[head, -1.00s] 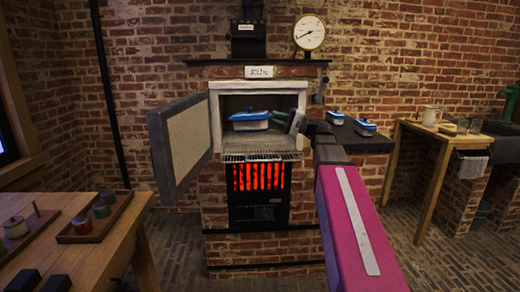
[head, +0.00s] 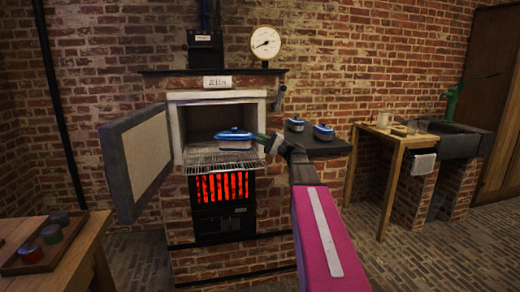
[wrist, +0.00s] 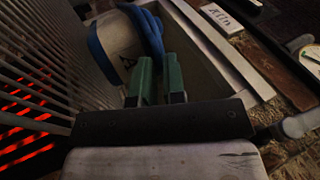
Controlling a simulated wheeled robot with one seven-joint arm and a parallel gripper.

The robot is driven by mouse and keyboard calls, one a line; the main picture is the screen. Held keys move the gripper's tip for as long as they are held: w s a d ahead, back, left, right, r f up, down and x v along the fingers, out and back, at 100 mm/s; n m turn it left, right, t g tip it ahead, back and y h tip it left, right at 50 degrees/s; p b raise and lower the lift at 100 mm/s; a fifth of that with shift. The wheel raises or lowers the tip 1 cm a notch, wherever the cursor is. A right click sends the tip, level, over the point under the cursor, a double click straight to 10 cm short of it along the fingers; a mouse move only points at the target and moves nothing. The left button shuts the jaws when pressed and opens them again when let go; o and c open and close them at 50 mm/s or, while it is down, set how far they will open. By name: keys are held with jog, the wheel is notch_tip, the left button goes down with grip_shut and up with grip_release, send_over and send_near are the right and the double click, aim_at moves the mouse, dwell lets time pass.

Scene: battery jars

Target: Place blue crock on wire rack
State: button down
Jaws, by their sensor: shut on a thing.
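The blue crock (head: 235,144), a white dish with a blue lid, is at the front right of the kiln's open mouth. My gripper (head: 260,140) comes from the right and is shut on it. In the wrist view the green fingers of my gripper (wrist: 160,68) meet the crock's blue edge (wrist: 152,32); the exact grip point is partly hidden. The wire rack (head: 215,166) lies across the kiln mouth, below the crock. I cannot tell whether the crock touches the rack.
The kiln door (head: 145,165) stands open at left. Glowing red bars (head: 222,187) are below the rack. Two similar blue-lidded dishes (head: 296,125) (head: 323,132) stand on a dark shelf (head: 325,147) at right. A wooden table (head: 75,262) is at lower left.

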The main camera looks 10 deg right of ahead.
aim_at(253, 145)
jog(key=shift+d+f, duration=0.15)
jog(key=shift+f, duration=1.9)
jog(key=c, duration=1.2)
grip_release()
